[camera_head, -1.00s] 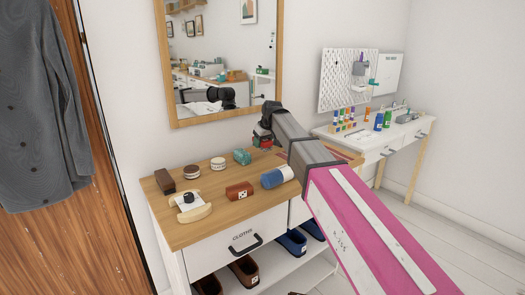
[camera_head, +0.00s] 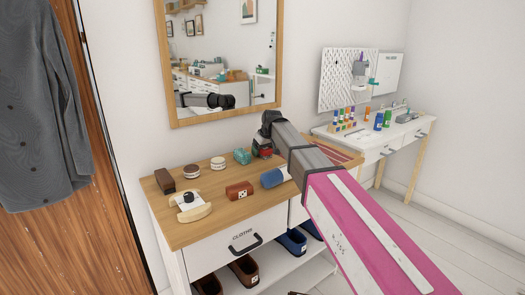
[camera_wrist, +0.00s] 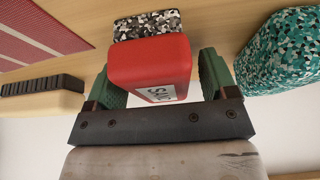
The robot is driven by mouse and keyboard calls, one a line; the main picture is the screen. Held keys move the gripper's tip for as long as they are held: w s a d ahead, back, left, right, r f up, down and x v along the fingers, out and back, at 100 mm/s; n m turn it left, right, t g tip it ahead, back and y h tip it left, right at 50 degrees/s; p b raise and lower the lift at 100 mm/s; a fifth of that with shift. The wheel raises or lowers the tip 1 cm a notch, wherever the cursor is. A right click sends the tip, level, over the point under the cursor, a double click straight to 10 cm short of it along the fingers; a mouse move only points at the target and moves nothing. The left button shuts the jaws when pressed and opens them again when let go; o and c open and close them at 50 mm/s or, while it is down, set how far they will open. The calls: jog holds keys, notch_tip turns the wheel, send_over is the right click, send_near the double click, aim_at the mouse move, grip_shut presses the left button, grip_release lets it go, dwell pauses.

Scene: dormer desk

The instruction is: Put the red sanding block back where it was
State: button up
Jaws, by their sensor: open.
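The red sanding block (camera_wrist: 150,62) with a white label is between the green fingers of my gripper (camera_wrist: 162,80) in the wrist view. A black-and-white speckled layer (camera_wrist: 147,25) is on its far side, against the wooden top. The fingers are open on either side of the block, with a small gap showing at the right finger. In the head view the red block (camera_head: 262,152) is at the back of the dresser top (camera_head: 215,226), below my gripper (camera_head: 264,141), which partly hides it.
A teal speckled item (camera_head: 242,156) is close beside the block, also in the wrist view (camera_wrist: 285,50). A red striped mat (camera_head: 338,152) lies on the other side. A dark-bristled brush (camera_wrist: 40,92) is nearby.

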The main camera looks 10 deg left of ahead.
jog(key=shift+r, duration=0.1)
jog(key=v, duration=1.2)
